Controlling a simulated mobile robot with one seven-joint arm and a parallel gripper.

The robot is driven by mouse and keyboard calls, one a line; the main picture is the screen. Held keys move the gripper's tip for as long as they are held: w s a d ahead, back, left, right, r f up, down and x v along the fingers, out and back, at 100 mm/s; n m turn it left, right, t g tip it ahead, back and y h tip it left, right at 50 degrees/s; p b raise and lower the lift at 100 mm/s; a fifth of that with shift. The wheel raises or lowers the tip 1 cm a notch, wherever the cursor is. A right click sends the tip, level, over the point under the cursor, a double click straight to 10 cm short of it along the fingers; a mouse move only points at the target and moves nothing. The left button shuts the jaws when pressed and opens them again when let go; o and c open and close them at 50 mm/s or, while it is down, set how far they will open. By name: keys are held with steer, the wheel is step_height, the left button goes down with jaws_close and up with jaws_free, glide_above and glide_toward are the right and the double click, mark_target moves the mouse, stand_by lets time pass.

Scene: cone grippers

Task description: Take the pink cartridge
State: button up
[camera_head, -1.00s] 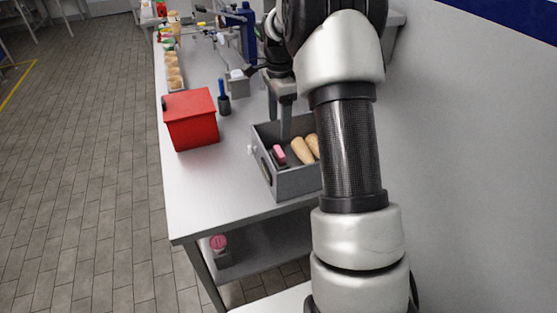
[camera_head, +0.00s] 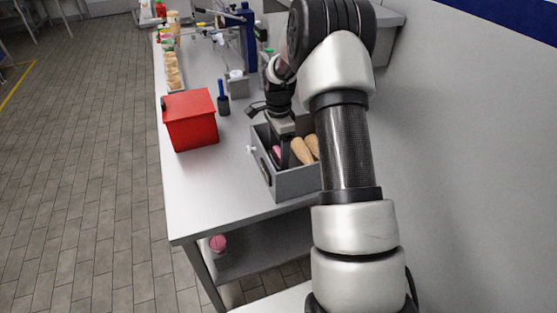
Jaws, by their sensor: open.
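The pink cartridge (camera_head: 276,150) lies in the left part of the grey open box (camera_head: 291,184) on the table. Only a small pink part of it shows; my gripper hides the rest. My gripper (camera_head: 284,160) points down into the box, right at the cartridge in the picture. It is open. I cannot tell whether its fingers are around the cartridge or beside it.
Tan cone-shaped pieces (camera_head: 303,149) lie in the box just right of my gripper. A red box (camera_head: 190,119) stands to the left, with a dark cup holding a blue-handled tool (camera_head: 223,97) behind it. A pink-lidded jar (camera_head: 218,244) stands on the lower shelf. The table's front left is clear.

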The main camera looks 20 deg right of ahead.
steer(key=c, duration=1.2)
steer(key=shift+r, duration=0.1)
